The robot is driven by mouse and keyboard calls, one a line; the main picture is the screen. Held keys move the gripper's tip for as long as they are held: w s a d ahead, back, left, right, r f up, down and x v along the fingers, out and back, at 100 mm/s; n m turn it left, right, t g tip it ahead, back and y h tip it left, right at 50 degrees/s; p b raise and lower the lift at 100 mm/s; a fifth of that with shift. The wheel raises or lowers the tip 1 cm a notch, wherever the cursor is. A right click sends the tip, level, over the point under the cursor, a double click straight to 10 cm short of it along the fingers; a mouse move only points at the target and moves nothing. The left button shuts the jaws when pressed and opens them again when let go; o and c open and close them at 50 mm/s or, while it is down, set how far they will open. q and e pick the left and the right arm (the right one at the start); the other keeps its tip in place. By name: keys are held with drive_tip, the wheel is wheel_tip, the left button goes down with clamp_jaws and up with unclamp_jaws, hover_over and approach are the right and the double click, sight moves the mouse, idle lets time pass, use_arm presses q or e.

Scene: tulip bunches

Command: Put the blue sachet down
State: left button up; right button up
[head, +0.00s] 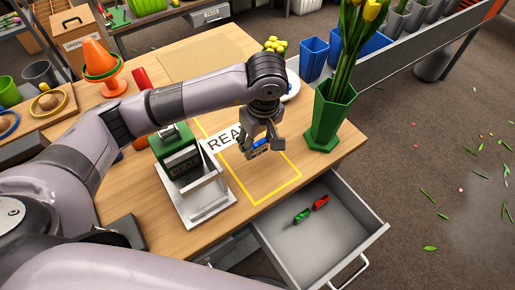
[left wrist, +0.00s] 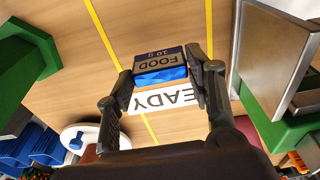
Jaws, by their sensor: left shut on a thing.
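My left gripper (head: 262,140) is shut on the blue sachet (head: 259,147) above the yellow-outlined area (head: 284,186) of the wooden table. In the left wrist view the sachet (left wrist: 160,66) sits between the two fingertips of the gripper (left wrist: 162,80), with "FOOD 10 g" printed on it. A white READY label (head: 224,138) lies at the far left part of the outlined area. It is partly hidden behind the sachet in the left wrist view (left wrist: 165,101). Whether the sachet touches the table I cannot tell. My right gripper is out of view.
A green vase of tulips (head: 326,118) stands right of the outline. A grey metal stand (head: 207,208) and green stamp block (head: 172,147) stand left. An open drawer (head: 330,245) in front holds a red and a green item. The near part of the outline is bare.

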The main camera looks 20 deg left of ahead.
sight(257, 152)
use_arm(q)
wheel_tip(257, 152, down, 4)
drive_tip(key=shift+r, duration=0.2)
drive_tip(key=shift+f, duration=0.6)
drive_tip(key=o, duration=0.7)
drive_tip(key=shift+r, duration=0.1)
drive_tip(key=shift+o, duration=0.2)
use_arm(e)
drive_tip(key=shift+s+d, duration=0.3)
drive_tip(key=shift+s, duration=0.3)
